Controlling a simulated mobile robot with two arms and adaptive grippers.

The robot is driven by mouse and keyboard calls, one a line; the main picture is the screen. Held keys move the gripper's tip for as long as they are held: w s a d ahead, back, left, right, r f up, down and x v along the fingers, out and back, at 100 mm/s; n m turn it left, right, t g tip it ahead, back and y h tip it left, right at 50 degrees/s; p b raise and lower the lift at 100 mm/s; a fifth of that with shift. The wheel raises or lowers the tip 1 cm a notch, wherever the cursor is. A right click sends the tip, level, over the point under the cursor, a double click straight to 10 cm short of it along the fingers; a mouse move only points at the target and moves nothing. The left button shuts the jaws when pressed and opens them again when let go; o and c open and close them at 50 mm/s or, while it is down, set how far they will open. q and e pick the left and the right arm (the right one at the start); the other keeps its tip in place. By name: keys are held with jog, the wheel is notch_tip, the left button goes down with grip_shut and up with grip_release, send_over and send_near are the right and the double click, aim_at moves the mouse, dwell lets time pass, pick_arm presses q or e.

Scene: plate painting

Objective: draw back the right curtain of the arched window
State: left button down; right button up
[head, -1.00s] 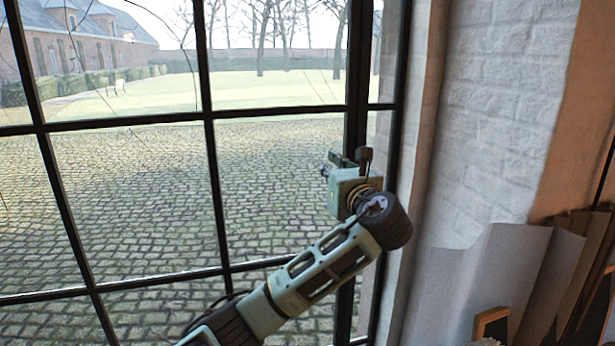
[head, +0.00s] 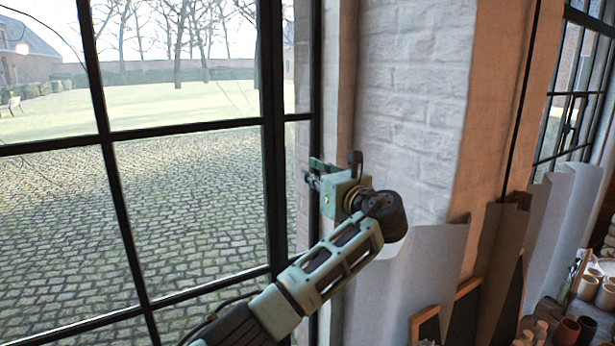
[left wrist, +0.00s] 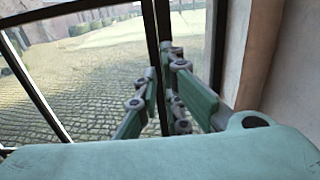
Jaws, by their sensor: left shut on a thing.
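The window (head: 190,190) has black bars and fills the left of the head view; its top is out of view, so I cannot see an arch. My left gripper (head: 313,173) is in front of the window's right edge, beside the pale wall. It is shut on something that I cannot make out. In the left wrist view its fingers (left wrist: 163,75) are close together in front of a dark window bar. I cannot pick out a curtain for certain; a plain beige strip (head: 339,90) stands right of the window frame. My right gripper is not in view.
A white brick wall (head: 410,110) stands right of the window. Grey sheets (head: 420,265) and dark boards (head: 495,260) lean along it. A table with cups and pots (head: 565,330) is at the lower right, below a second window (head: 575,100).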

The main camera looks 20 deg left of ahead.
pick_arm(q)
jog(key=c, duration=1.9)
grip_release()
jog(key=shift+s, duration=0.1)
jog(key=shift+o, duration=0.2)
jog(key=v, duration=1.1)
jog(key=shift+s+d, duration=0.25)
jog(key=shift+d, duration=0.1)
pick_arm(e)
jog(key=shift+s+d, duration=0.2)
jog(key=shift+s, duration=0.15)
pick_arm(q)
jog(key=shift+f, duration=0.1)
